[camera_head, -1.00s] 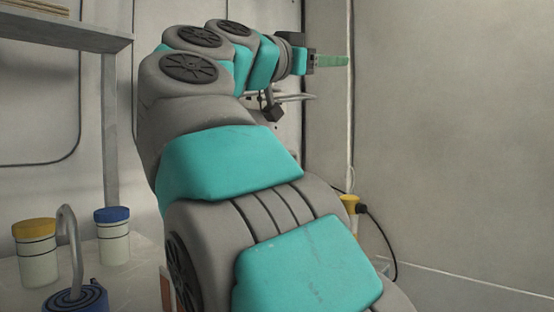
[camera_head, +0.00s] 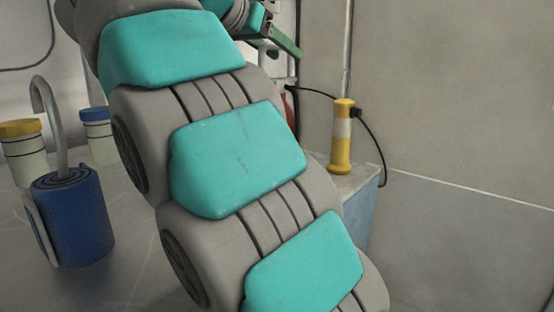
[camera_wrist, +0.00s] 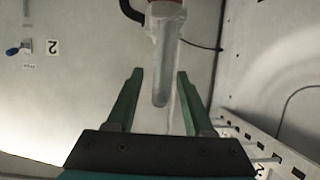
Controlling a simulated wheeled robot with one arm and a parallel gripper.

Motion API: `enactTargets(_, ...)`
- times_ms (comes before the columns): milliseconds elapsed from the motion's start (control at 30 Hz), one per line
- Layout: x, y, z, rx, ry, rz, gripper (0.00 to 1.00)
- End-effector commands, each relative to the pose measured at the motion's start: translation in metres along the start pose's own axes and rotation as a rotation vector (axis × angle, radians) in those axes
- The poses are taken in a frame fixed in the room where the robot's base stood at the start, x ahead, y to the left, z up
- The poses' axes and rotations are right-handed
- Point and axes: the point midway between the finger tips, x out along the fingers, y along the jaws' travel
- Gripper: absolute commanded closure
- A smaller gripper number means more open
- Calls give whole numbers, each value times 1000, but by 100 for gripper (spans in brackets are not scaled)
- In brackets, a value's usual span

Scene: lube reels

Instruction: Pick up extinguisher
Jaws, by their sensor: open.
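A partly hidden red thing (camera_head: 287,108), which may be the extinguisher, shows behind my arm near the back wall. In the wrist view, a pale grey, rounded-end part (camera_wrist: 161,75) with red at its top (camera_wrist: 170,2) hangs down from the upper edge; I cannot tell for sure that it belongs to the extinguisher. My gripper (camera_wrist: 160,70) is open, its two green fingers either side of this part in the picture, with no clear contact. In the head view my gripper (camera_head: 287,54) is at the top, close to the back wall.
A yellow cylinder with a white band (camera_head: 341,140) and a black cable stands on the counter's right end. A blue roll (camera_head: 72,220) and jars with yellow (camera_head: 20,128) and blue (camera_head: 95,114) lids stand at left. A slotted rail (camera_wrist: 265,150) is at lower right in the wrist view.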

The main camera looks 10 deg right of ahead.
Motion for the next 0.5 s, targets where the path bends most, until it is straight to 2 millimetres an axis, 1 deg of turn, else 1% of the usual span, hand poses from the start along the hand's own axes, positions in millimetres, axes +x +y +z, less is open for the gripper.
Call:
enactTargets(33, 9, 1, 2, 2, 0, 4, 48)
enactTargets(167, 20, 1, 1, 2, -1, 4, 48)
enactTargets(433, 22, 1, -1, 2, 0, 1, 48)
enactTargets(467, 22, 1, -1, 2, 0, 1, 50)
enactTargets(500, 22, 1, -1, 2, 0, 1, 54)
